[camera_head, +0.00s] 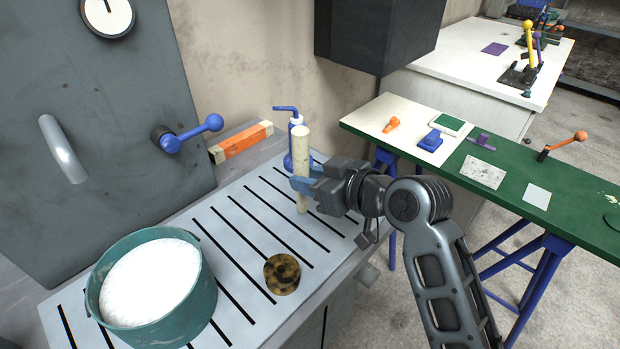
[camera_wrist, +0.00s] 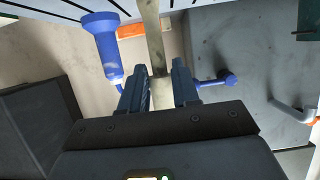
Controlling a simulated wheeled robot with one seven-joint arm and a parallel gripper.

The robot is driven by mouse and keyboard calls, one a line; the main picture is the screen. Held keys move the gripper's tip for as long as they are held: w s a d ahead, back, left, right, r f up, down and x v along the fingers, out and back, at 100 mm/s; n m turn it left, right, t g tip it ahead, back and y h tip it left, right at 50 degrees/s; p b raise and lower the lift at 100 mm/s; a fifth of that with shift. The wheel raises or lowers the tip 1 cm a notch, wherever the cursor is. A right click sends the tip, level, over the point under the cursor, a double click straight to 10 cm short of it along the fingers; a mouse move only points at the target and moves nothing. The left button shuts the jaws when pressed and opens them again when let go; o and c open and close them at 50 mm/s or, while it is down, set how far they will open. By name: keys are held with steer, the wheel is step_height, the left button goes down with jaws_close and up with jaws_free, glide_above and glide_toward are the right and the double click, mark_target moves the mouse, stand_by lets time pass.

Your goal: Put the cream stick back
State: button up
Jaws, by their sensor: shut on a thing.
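The cream stick (camera_head: 302,150) stands upright above the slotted grey worktop (camera_head: 225,215). My gripper (camera_head: 300,184) is shut on it around its middle, with blue fingers. I cannot tell whether its lower end touches the worktop. In the wrist view the cream stick (camera_wrist: 154,40) runs between the two fingers of my gripper (camera_wrist: 160,85). A blue wash bottle (camera_head: 293,140) with a bent spout stands just behind the stick, partly hidden by it; it also shows in the wrist view (camera_wrist: 104,48), left of the stick.
A teal tub (camera_head: 210,295) of white material and a speckled disc (camera_head: 282,273) are on the worktop. An orange block with cream ends (camera_head: 242,140) lies at the wall side, near a blue lever (camera_head: 190,133). A green bench (camera_head: 520,175) with small items is at right.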

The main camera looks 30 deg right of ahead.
steer(key=shift+f, duration=0.4)
steer(key=shift+f, duration=0.1)
steer(key=o, duration=1)
steer(key=shift+o, duration=0.2)
steer(key=b+v, duration=0.1)
steer(key=v, duration=1.1)
steer(key=shift+r+b, duration=0.25)
steer(key=shift+b, duration=0.05)
